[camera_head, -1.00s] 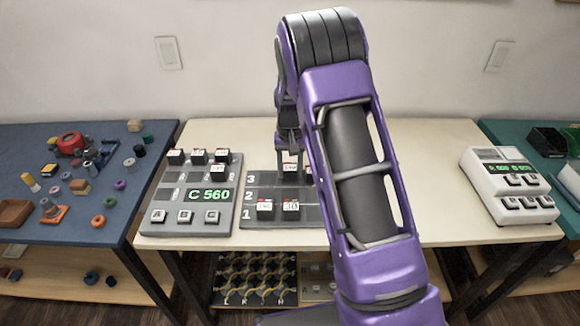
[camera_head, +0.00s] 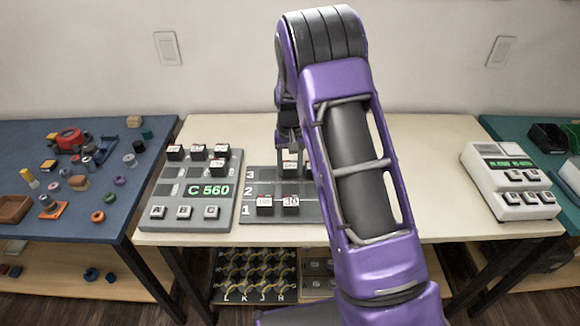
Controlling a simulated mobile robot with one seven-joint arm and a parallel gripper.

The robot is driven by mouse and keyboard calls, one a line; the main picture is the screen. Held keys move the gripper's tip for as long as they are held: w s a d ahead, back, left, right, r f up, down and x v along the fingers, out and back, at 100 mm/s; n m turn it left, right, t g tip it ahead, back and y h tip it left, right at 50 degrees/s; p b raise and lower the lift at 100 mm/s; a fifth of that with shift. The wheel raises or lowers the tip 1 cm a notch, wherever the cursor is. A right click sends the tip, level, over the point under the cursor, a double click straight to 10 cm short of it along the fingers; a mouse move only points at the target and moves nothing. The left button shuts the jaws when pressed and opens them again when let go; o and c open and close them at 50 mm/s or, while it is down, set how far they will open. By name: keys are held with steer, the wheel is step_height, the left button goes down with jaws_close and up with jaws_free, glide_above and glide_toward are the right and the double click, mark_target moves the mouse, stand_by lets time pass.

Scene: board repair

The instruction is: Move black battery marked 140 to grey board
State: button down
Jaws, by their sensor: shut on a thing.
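My gripper (camera_head: 289,155) is over the far part of the dark grey numbered board (camera_head: 262,187), near row 3. It is shut on a black battery (camera_head: 291,168) with a white label; its marking is too small to read. My arm hides the board's right side. Two more black batteries (camera_head: 264,203) and (camera_head: 291,204) stand in row 1 of that board; the right one seems to read 30. The lighter grey board (camera_head: 224,215) with the green display "C 560" lies to the left. Several black batteries (camera_head: 197,152) sit on its far part.
A white device (camera_head: 507,178) with a green display stands at the table's right. The table is clear between it and my arm. A blue table (camera_head: 120,212) with many small parts is at left. A rack of cables (camera_head: 255,276) sits on the shelf below.

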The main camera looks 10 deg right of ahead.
mark_target(290, 166)
steer(key=shift+f, duration=0.1)
steer(key=shift+c, duration=1)
jaws_free()
step_height(290, 166, up, 18)
steer(key=p, duration=0.2)
steer(key=shift+f, duration=0.25)
